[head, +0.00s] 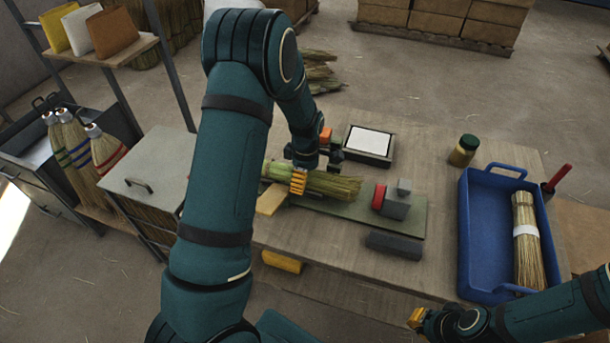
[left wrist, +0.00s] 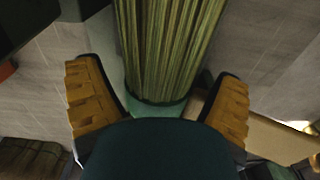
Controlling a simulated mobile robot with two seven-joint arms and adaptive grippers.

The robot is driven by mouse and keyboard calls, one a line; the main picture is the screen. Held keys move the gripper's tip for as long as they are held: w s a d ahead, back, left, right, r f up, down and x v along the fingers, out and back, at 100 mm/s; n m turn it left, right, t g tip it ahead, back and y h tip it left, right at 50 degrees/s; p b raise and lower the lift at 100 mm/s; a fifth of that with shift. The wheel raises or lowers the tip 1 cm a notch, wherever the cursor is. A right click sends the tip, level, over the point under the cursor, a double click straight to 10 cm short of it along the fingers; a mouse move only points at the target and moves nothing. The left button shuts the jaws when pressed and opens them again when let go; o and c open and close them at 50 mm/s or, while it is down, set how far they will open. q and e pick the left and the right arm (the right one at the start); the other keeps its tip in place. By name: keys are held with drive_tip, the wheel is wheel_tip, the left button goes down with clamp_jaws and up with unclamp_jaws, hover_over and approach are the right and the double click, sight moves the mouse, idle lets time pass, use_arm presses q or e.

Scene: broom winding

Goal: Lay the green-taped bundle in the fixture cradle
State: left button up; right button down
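A straw bundle (head: 335,186) with greenish stalks lies along the green fixture board (head: 350,212) on the workbench; my left gripper partly covers it. In the left wrist view the bundle (left wrist: 168,45) runs between my fingers, with a green band at its narrow end. My left gripper (head: 298,178) is over the bundle's left part, its fingers spread on either side with gaps to the straw. I cannot tell the cradle apart from the board, or how the bundle rests in it. My right gripper (head: 417,318) is low at the right, away from the bundle; its opening is unclear.
A red-and-grey block assembly (head: 394,202) stands on the board, with a dark grey bar (head: 394,246) in front. A framed white plate (head: 369,142) and a jar (head: 464,150) stand behind. A blue tray (head: 480,235) at right holds a white-banded bundle (head: 527,245).

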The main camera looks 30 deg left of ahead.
use_arm(q)
drive_tip(key=shift+r, duration=0.1)
wheel_tip(320, 180, up, 12)
idle(0.6)
idle(0.5)
